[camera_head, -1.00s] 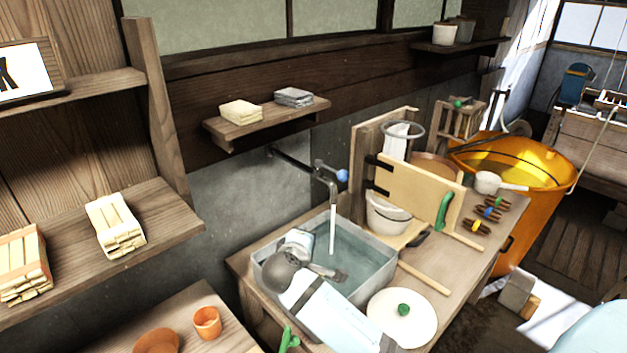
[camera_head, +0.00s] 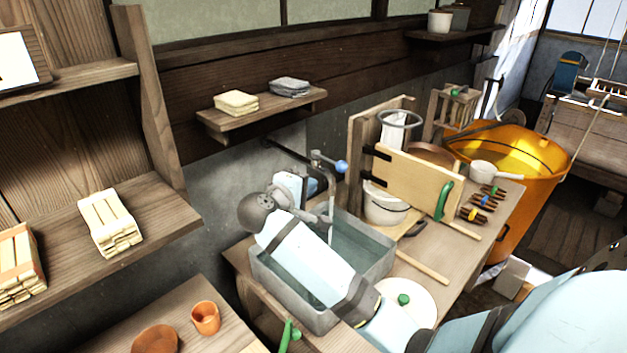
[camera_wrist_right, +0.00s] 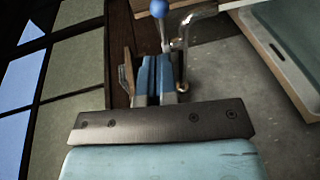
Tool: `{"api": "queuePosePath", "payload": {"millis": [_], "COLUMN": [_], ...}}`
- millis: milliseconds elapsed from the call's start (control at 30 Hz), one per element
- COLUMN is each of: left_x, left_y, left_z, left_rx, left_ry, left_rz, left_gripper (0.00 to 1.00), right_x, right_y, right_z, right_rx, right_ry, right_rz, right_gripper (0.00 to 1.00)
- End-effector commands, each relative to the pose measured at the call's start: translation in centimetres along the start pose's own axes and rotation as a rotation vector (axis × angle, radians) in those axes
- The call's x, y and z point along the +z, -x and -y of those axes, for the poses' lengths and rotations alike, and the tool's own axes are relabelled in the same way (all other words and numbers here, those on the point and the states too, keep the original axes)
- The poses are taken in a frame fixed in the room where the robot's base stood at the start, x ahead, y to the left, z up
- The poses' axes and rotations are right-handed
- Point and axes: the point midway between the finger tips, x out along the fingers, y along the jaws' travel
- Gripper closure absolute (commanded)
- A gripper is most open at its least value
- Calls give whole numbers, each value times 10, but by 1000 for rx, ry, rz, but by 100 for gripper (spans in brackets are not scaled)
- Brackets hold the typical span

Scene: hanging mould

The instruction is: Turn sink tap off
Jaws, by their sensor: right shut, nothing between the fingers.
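The sink tap (camera_head: 325,165) comes out of the wall on a dark pipe, with a round blue knob (camera_head: 341,166) and a spout bending down. A pale stream (camera_head: 331,236) shows under the spout, partly hidden by my arm. My right gripper (camera_head: 320,188) is shut and empty beside the tap, just left of and below the knob. In the right wrist view the shut fingers (camera_wrist_right: 157,65) are close to the blue knob (camera_wrist_right: 159,8) and the metal spout (camera_wrist_right: 184,35); contact cannot be told. My left gripper is not in view.
My right forearm crosses over the grey sink basin (camera_head: 378,262). A wooden board with a green handle (camera_head: 443,202) stands right of the tap. A small wall shelf (camera_head: 265,112) with folded cloths hangs above. A white lid (camera_head: 425,300) lies on the bench.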

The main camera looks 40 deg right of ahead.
Motion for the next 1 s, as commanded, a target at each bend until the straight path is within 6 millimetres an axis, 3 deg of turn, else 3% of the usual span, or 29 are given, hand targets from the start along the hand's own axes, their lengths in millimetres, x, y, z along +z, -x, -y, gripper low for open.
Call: {"api": "queuePosePath", "payload": {"millis": [300,500,700,1000], "left_x": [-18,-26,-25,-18], "left_y": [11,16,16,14], "left_z": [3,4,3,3], "left_rx": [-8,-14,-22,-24], "left_ry": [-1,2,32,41], "left_rz": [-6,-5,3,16], "left_gripper": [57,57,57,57], "right_x": [1,0,0,0], "right_y": [-68,-101,-118,-120], "right_z": [-4,-3,-1,0], "right_rx": [2,1,-1,-1], "right_ry": [3,2,0,0], "right_rz": [3,1,-1,-1], "right_gripper": [100,100,100,100]}}
